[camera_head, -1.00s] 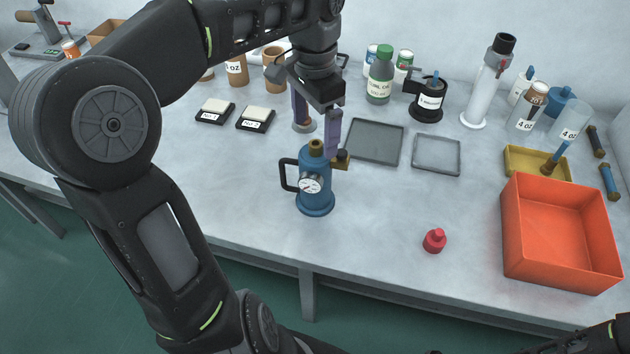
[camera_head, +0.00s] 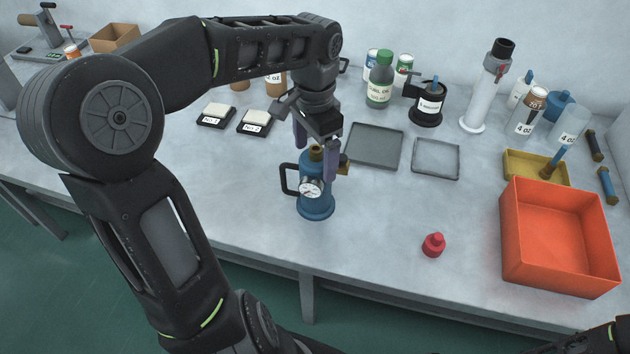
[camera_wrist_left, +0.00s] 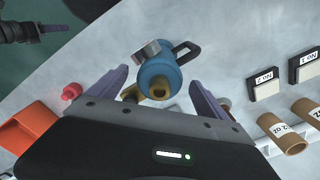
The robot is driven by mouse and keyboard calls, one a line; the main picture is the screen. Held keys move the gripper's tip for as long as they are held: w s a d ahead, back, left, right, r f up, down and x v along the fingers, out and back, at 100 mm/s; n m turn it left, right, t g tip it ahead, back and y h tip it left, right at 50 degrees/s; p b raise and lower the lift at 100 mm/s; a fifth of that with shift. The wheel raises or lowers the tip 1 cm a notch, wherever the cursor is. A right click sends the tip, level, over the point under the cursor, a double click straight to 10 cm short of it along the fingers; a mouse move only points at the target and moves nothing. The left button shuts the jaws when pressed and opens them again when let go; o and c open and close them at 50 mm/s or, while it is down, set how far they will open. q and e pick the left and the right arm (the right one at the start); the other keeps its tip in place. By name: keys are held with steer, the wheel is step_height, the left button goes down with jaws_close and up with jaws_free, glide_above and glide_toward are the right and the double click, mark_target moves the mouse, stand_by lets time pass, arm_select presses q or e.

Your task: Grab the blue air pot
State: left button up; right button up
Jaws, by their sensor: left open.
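The blue air pot (camera_head: 316,201) stands upright on the table, with a black side handle, a white gauge on its front and a brass top. My left gripper (camera_head: 316,151) is open above it, pointing down, with its purple fingers near the pot's top. In the left wrist view the air pot (camera_wrist_left: 158,74) shows between the two spread fingers of the left gripper (camera_wrist_left: 165,85), closer to the left finger in that picture. Whether a finger touches it I cannot tell. My right gripper does not show clearly in the head view.
Behind the pot are a dark tray (camera_head: 352,150) and a grey tray (camera_head: 416,166). Two label blocks (camera_head: 253,127) lie back left. The table front around the pot is clear.

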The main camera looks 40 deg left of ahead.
arm_select(q)
steer(key=shift+c, duration=0.5)
steer(key=shift+r, duration=0.1)
jaws_close()
stand_by(0.6)
